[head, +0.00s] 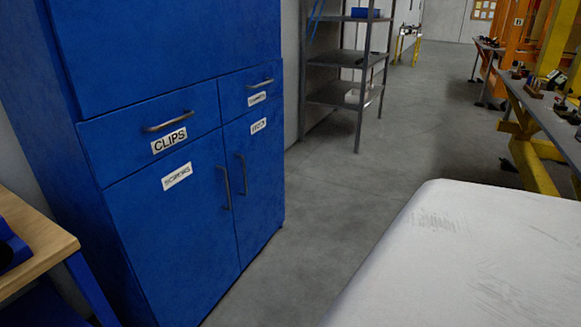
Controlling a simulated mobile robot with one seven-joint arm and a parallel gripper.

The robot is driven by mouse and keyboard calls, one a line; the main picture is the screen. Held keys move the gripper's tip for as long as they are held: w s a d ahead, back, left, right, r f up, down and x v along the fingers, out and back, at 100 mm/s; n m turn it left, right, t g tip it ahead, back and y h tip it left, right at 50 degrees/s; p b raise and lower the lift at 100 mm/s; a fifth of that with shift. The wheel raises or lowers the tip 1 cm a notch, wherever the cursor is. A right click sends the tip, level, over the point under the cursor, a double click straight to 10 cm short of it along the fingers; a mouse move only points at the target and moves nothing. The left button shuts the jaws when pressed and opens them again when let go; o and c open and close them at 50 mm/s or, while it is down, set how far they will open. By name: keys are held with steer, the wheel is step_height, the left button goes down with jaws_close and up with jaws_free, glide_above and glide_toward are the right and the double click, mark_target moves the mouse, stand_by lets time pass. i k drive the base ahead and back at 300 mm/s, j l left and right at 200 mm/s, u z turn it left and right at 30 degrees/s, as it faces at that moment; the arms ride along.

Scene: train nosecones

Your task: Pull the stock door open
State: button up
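A blue cabinet (180,60) stands at the left in the head view, with two drawers above two lower doors. The right lower door (262,190) has a small label (259,126) that seems to read STOCK, though the print is blurred. This door is shut, and its vertical grey bar handle (243,174) is near its left edge. My gripper is not in view.
The left drawer (155,130) is labelled CLIPS; both drawers are shut. A wooden-topped bench (35,235) is at the lower left. Grey shelving (345,60) stands beyond the cabinet. Workbenches with yellow legs (530,145) are at the right. Grey floor (340,200) before the cabinet is clear.

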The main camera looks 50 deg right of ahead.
mark_target(253, 140)
steer(key=z, duration=1.3)
steer(key=i+j+z, duration=0.1)
steer(key=i+j, duration=0.2)
steer(key=i, duration=0.25)
steer(key=i+j+z, duration=0.1)
steer(key=i+j, duration=0.25)
steer(key=i, duration=0.2)
